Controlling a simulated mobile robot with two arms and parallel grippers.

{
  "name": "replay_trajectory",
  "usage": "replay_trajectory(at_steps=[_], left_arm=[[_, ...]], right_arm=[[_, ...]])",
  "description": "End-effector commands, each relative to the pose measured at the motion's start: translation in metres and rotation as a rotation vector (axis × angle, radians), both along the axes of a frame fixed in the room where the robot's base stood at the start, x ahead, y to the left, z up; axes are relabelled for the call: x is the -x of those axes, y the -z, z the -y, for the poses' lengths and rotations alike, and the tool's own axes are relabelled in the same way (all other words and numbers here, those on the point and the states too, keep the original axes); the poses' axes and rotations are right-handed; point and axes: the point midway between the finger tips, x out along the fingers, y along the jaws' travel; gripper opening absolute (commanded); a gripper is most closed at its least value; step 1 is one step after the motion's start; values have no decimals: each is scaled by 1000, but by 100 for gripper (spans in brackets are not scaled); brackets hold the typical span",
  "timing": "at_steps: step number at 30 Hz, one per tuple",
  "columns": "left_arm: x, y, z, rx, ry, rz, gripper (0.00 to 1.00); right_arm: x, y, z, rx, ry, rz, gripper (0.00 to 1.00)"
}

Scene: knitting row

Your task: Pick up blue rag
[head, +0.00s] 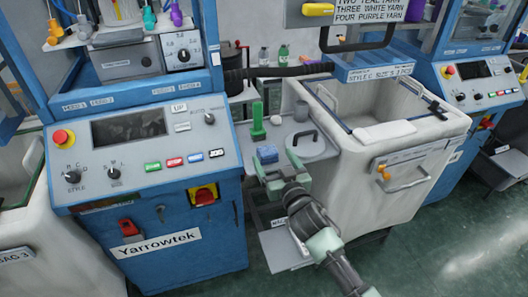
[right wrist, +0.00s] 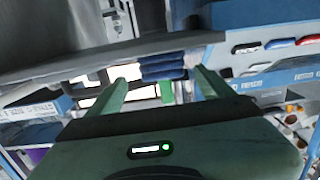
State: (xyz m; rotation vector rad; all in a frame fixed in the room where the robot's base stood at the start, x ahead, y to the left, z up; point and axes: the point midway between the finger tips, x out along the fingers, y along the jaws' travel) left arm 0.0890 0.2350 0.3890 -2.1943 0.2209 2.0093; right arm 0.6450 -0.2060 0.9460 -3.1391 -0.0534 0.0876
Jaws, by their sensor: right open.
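The blue rag (head: 267,154) is a small folded bundle on the grey shelf between the blue machine and the white bin. My right gripper (head: 276,168) is open just in front of it, on the near side. In the right wrist view the rag (right wrist: 163,66) shows as stacked blue folds between the two green fingers of the gripper (right wrist: 160,78), nearer their tips. I cannot tell whether the fingers touch it. My left gripper is not in view.
A green upright object (head: 258,122) stands just behind the rag. The blue Yarrowtek machine (head: 150,165) is close on the left, and the white bin (head: 375,175) on the right.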

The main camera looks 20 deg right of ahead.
Motion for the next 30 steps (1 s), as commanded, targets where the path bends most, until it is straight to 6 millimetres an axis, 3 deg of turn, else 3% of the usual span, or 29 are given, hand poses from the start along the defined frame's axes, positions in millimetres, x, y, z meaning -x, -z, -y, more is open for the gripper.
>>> replay_trajectory(at_steps=[4,11,21,30], left_arm=[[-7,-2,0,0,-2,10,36],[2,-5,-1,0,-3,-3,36],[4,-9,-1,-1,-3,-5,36],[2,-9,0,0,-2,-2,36]], right_arm=[[-15,-1,-1,1,0,2,82],[-33,1,-3,0,0,2,82],[-74,8,-6,0,0,2,82],[-77,9,-7,-1,0,1,82]])
